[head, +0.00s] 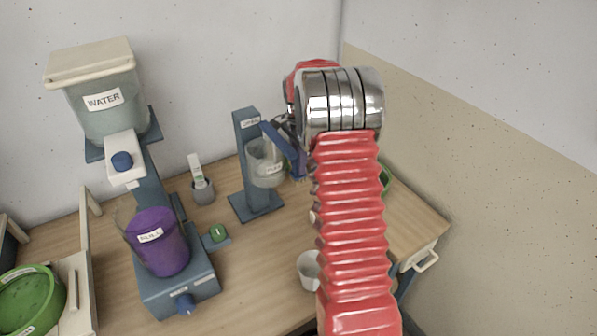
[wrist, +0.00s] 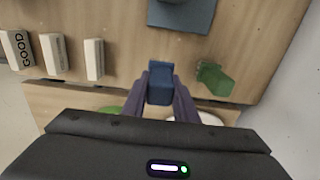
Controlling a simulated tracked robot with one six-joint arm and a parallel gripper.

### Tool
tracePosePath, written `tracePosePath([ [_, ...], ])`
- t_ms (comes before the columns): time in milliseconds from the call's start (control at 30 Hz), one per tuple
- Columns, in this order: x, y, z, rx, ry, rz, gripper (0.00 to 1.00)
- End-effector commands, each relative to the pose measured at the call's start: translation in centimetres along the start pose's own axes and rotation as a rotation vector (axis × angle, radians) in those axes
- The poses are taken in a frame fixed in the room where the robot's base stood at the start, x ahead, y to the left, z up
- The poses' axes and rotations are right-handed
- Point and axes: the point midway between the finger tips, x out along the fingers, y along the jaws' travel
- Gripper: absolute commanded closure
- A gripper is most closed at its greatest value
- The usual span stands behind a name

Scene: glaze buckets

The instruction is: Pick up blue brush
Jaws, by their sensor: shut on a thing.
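The blue brush (wrist: 160,75) is between the two dark fingers of my gripper (wrist: 163,92) in the wrist view. My gripper is shut on it. In the head view its blue handle (head: 279,138) slants beside the clear hanging container on the blue stand. My gripper is mostly hidden there behind my arm. The brush's bristles cannot be made out in either view. In the wrist view the brush appears above the wooden table, but I cannot tell its height.
A blue stand (head: 246,165) holds a clear container (head: 265,170) close to the brush. A purple bucket (head: 157,243) sits left. A white cup (head: 309,270) stands near my arm. In the wrist view, a green object (wrist: 215,78) lies right and labelled blocks (wrist: 55,54) left.

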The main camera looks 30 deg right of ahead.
Motion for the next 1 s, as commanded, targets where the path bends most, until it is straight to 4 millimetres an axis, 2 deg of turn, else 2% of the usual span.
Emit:
tracePosePath([
  [100, -2.3, -0.1, 0.0, 0.0, 0.001, -0.003, 0.96],
  [333, -4.7, 0.0, 0.0, 0.0, 0.0, 0.0, 0.96],
  [1000, -5.0, 0.0, 0.1, -0.001, 0.0, 0.001, 0.96],
])
